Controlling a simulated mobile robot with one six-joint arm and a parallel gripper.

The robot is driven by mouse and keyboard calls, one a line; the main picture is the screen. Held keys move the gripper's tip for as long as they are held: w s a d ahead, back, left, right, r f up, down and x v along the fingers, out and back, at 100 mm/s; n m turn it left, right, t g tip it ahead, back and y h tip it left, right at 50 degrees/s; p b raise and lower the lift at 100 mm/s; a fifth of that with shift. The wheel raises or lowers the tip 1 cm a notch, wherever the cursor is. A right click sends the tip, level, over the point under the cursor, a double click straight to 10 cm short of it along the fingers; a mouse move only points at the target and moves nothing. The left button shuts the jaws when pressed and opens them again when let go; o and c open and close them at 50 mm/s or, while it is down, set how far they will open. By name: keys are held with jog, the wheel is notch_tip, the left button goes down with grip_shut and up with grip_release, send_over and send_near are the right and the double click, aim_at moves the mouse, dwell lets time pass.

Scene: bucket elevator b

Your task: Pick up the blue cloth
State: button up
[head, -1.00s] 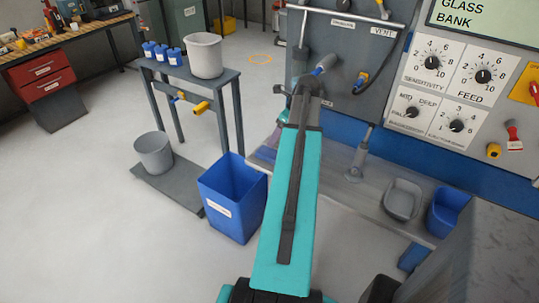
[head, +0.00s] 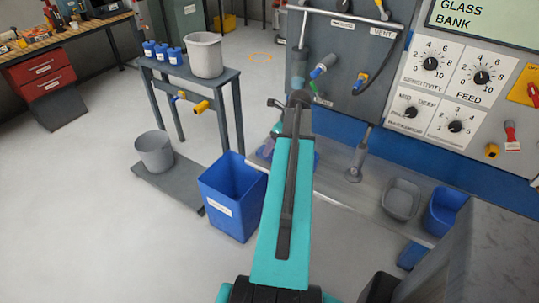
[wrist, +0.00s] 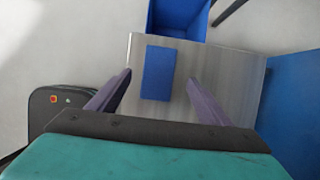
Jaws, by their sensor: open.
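The blue cloth (wrist: 158,73) lies flat as a rectangle on a grey metal ledge in the wrist view. My gripper (wrist: 158,80) is open, with its two purple fingers apart and empty. In that view one finger shows on each side of the cloth, seemingly above it; the exact height gap cannot be told. In the head view my arm covers most of that part of the ledge, and I cannot make out the cloth for sure. Part of my gripper (head: 267,146) shows just left of the arm.
A tall blue bin (head: 232,200) stands left of the metal ledge (head: 345,185). The ledge also carries a grey scoop-like tub (head: 401,199), a blue one (head: 447,211) and an upright grey fitting (head: 358,160). A control panel (head: 470,85) rises behind. A grey bucket (head: 154,152) stands left.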

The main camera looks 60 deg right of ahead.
jog(key=shift+f, duration=0.1)
jog(key=shift+s+p+x, duration=0.2)
jog(key=shift+p+x, duration=0.7)
jog(key=shift+x, duration=1.7)
jog(key=c, duration=1.1)
jog(key=shift+c, duration=0.2)
notch_tip(320, 180, up, 10)
jog(key=b, duration=0.2)
